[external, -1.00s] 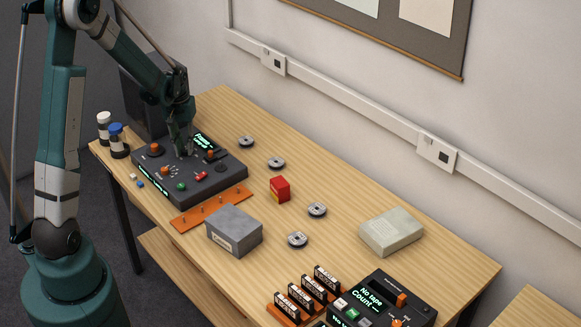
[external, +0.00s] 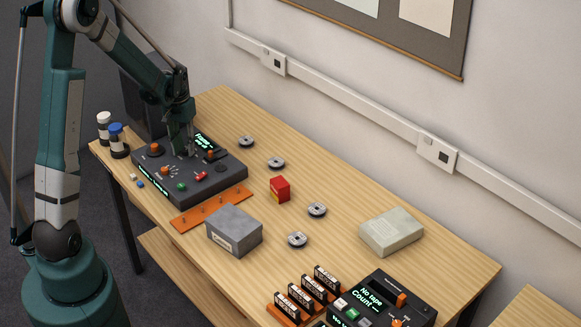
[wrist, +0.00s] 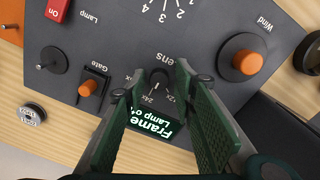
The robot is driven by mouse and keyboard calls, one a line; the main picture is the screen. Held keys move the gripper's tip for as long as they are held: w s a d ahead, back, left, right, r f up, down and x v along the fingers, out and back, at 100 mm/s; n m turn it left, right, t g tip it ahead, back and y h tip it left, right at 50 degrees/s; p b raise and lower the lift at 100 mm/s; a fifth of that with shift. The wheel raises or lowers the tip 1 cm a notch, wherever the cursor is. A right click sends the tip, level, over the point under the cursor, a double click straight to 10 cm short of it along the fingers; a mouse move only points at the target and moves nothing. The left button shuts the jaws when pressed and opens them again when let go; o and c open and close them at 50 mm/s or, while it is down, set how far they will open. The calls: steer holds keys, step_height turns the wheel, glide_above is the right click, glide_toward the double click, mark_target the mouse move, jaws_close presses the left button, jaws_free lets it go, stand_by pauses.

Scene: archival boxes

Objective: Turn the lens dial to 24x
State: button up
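The dark control panel (external: 225,188) stands at the far left end of the bench. In the wrist view its small black lens dial (wrist: 159,78) sits by the "Lens" label, with scale marks around it, including 24x. A white pointer mark shows on the dial, but I cannot tell exactly which value it indicates. My gripper (wrist: 160,84) is open, with one finger on each side of the dial and gaps visible. Contact cannot be made out. In the external view my gripper (external: 187,153) is over the panel, hiding the dial. A lit display (wrist: 150,122) is partly covered by my fingers.
Near the dial are an orange wind knob (wrist: 240,57), an orange gate switch (wrist: 88,88) and a red lamp switch (wrist: 57,9). A grey box (external: 234,230), red box (external: 280,189) and several reels lie to the right. Two bottles (external: 118,140) stand at left.

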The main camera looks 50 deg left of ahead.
mark_target(185, 151)
stand_by(0.4)
step_height(185, 151, up, 12)
stand_by(0.8)
steer(key=shift+a, duration=0.1)
stand_by(0.4)
steer(key=s+d+r+m+t, duration=0.1)
steer(key=s+d+r, duration=0.1)
steer(key=d+r, duration=0.35)
steer(key=s+d+r+m+t+y, duration=0.1)
steer(key=s+d+r, duration=0.15)
steer(key=d, duration=0.55)
steer(key=s+d+r+t, duration=0.1)
steer(key=s+d+r, duration=0.25)
steer(key=d, duration=0.35)
steer(key=s+d+r+m+t, duration=0.1)
steer(key=s+d+m+t, duration=0.2)
steer(key=s+d, duration=0.9)
steer(key=shift+s+d+r+t+h, duration=0.35)
steer(key=shift+d+t, duration=0.25)
steer(key=shift+d, duration=0.55)
